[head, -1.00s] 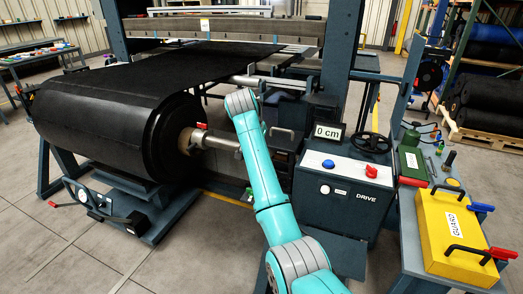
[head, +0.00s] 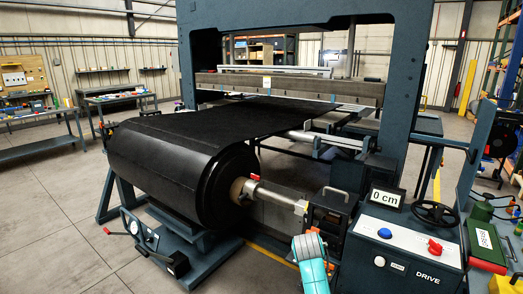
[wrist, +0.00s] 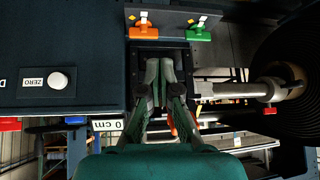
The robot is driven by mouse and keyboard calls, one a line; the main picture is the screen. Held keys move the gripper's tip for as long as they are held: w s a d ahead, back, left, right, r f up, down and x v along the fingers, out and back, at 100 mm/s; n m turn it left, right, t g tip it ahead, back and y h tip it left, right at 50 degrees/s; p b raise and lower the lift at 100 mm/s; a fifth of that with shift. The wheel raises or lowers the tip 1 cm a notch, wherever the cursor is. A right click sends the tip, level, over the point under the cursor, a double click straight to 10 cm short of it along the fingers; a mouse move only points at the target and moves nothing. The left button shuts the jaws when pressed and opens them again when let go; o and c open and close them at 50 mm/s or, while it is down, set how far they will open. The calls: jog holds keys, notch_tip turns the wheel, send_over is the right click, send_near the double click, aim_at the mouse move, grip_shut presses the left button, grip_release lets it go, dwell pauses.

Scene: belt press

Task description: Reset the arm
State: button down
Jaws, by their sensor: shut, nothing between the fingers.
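My teal arm shows at the bottom of the head view, with its grey joint near the lower centre, low in front of the roll and left of the drive console (head: 405,245). My gripper (wrist: 160,100) shows in the wrist view, with its two green fingers close together and nothing between them. In that view an orange handle (wrist: 144,30) and a green handle (wrist: 198,32) sit on a dark panel beyond the fingers. My gripper cannot be made out in the head view.
A large black belt roll (head: 185,175) rests on a stand at left, its shaft (head: 275,195) pointing at a dark block. The press frame (head: 405,90) rises behind. A "0 cm" display (head: 387,198), a handwheel (head: 437,213) and a green box (head: 485,240) are at right. Floor at left is clear.

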jog(key=s+f+n+t+y, duration=0.2)
jog(key=s+f+n+t, duration=0.1)
jog(key=s+f, duration=1.8)
jog(key=s, duration=1.3)
jog(key=s+r+n+t+y, duration=0.1)
jog(key=s+r, duration=0.3)
jog(key=s, duration=0.6)
jog(key=s+r+n+t, duration=0.15)
jog(key=s+r, duration=0.25)
jog(key=s, duration=0.6)
jog(key=s+r+t, duration=0.2)
jog(key=s+r, duration=0.9)
jog(key=r, duration=0.3)
jog(key=shift+s+d+r, duration=0.25)
jog(key=shift+s+r, duration=0.15)
